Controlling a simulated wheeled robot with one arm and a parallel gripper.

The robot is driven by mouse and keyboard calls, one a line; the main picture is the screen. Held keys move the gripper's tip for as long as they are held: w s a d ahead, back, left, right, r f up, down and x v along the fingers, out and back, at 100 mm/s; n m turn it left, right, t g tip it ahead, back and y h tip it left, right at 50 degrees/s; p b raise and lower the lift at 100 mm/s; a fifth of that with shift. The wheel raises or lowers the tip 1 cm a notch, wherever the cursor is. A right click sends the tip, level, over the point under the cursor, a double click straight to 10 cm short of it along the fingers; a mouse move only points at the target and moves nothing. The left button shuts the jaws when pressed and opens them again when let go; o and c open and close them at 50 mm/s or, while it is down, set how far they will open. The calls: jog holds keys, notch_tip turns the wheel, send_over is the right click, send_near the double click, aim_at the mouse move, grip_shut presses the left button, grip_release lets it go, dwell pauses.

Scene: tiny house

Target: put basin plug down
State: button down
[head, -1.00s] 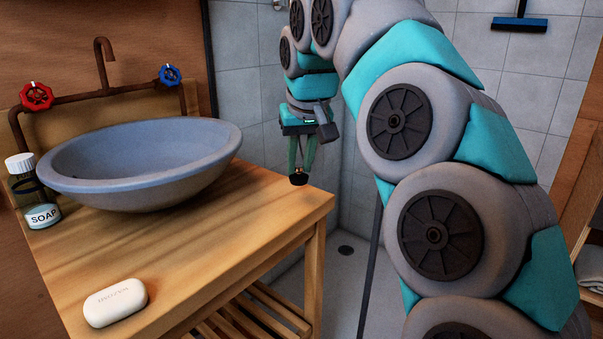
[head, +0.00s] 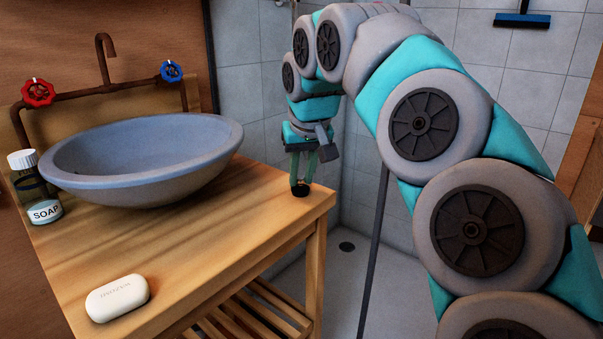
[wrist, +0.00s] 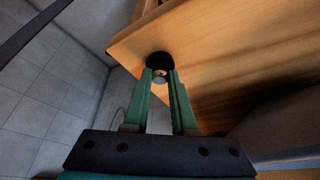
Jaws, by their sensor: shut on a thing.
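The basin plug (head: 300,191) is a small black round piece at the right end of the wooden counter (head: 190,250), close to its edge. My gripper (head: 300,180) points down over that corner with its green fingers shut on the plug. In the wrist view the plug (wrist: 159,61) shows as a black disc with a lighter middle between the fingertips, over the counter's corner. The plug is at the counter surface; I cannot tell whether it fully touches it.
A grey-blue basin (head: 150,185) stands left of my gripper. A soap bottle (head: 36,190) and a white soap bar (head: 117,298) are on the counter's left and front. Bare wood lies between the basin and the right edge. Beyond the edge is a drop to the shower floor (head: 350,290).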

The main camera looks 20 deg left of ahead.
jog(key=c, duration=0.7)
grip_release()
jog(key=shift+r, duration=0.1)
jog(key=shift+r, duration=0.25)
jog(key=p+v, duration=0.1)
jog(key=v, duration=1)
jog(key=shift+s+d+r, duration=0.1)
jog(key=shift+s+r, duration=0.05)
jog(key=shift+r, duration=0.1)
